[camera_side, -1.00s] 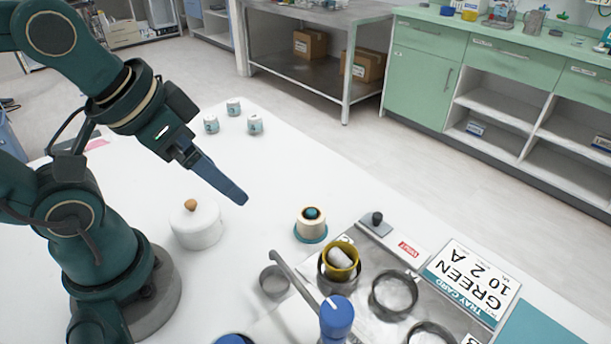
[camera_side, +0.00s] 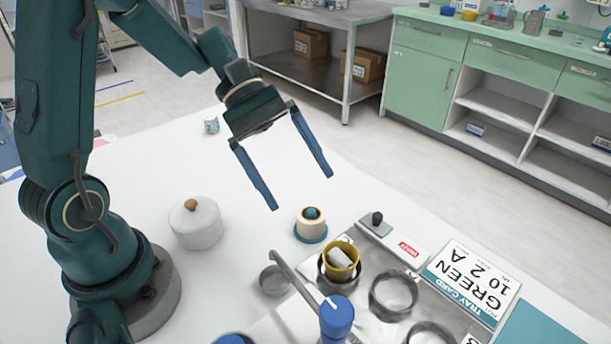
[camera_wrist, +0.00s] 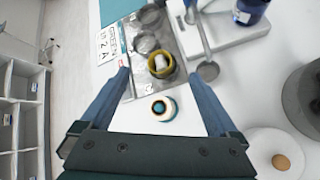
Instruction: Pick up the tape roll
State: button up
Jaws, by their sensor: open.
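The tape roll (camera_side: 311,226) is cream-coloured and sits upright around a teal-topped core on a small teal base, on the white table (camera_side: 250,280). In the wrist view the tape roll (camera_wrist: 157,114) shows between the two fingers, near the middle. My gripper (camera_side: 301,190) is open, with its two blue fingers spread wide and nothing between them. It is above the tape roll and apart from it. The fingers (camera_wrist: 160,74) also show wide apart in the wrist view.
A metal tray (camera_side: 368,262) with round holders is right of the roll. One holder has a yellow cup (camera_side: 341,257) with a white item inside. A lidded white jar (camera_side: 197,226) stands to the left. A blue-capped item (camera_side: 336,314) and slanting metal bar (camera_side: 292,276) are near the front.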

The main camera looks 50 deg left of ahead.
aim_at(304, 210)
jog(key=a+f+n+t+h, duration=0.1)
jog(key=a+f+n, duration=0.1)
jog(key=f, duration=0.1)
jog(key=w+a+f+n+t+h, duration=0.1)
jog(key=a+f+n, duration=0.1)
jog(key=f+n, duration=0.1)
jog(key=w+a+f+n+t+h, duration=0.1)
jog(key=a+f+n, duration=0.1)
jog(key=f+n, duration=0.1)
jog(key=shift+w+a+f+h, duration=0.2)
jog(key=shift+w+f+h, duration=0.05)
jog(key=shift+f+h, duration=0.05)
jog(key=shift+x, duration=2.45)
jog(key=c, duration=1.4)
jog(key=shift+c, duration=0.2)
